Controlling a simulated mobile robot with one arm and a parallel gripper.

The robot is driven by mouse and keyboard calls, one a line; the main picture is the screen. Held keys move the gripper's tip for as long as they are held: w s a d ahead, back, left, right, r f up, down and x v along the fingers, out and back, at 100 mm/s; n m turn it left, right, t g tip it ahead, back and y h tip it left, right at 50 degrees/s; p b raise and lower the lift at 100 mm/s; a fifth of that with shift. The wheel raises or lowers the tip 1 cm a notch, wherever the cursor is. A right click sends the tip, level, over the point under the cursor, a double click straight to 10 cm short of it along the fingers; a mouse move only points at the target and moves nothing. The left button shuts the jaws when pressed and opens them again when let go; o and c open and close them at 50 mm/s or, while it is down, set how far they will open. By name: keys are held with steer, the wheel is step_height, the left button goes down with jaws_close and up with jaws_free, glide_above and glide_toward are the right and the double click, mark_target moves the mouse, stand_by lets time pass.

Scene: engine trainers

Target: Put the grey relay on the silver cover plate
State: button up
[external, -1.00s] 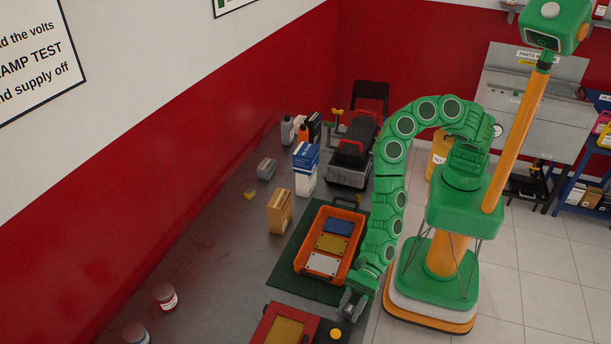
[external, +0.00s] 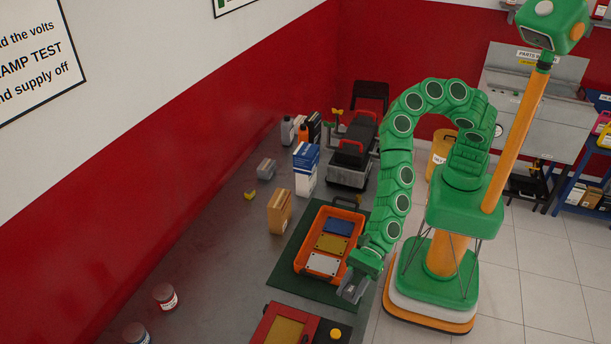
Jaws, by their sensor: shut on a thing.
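The silver cover plate (external: 321,265) lies flat at the near end of an orange tray, with nothing on it. My gripper (external: 352,289) is just right of the tray's near right corner, pointing down. It is shut on a small grey block, which I take for the grey relay (external: 349,292); it is small and partly hidden by the fingers. I cannot tell how high it is held.
The orange tray (external: 301,258) also holds a brass plate (external: 331,244) and a blue plate (external: 338,227), on a green mat (external: 291,282). A red box (external: 264,330) stands in front. A tan carton (external: 280,212) and a grey block (external: 266,169) stand behind left.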

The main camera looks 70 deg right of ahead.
steer(key=shift+w+r+m+t, duration=0.25)
steer(key=shift+r+m+t, duration=0.05)
steer(key=shift+r+t, duration=0.1)
steer(key=w+d+r+m+t+h, duration=0.1)
steer(key=w+d+m+t+h, duration=0.2)
steer(key=w+d+m+t, duration=0.15)
steer(key=m+t+h, duration=0.4)
steer(key=m+h, duration=0.1)
steer(key=m, duration=0.1)
glide_above(332, 266)
step_height(332, 266, down, 3)
steer(key=shift+f, duration=3.65)
steer(key=shift+f+n, duration=0.2)
steer(key=shift+n, duration=0.05)
steer(key=o, duration=1)
steer(key=shift+r, duration=0.1)
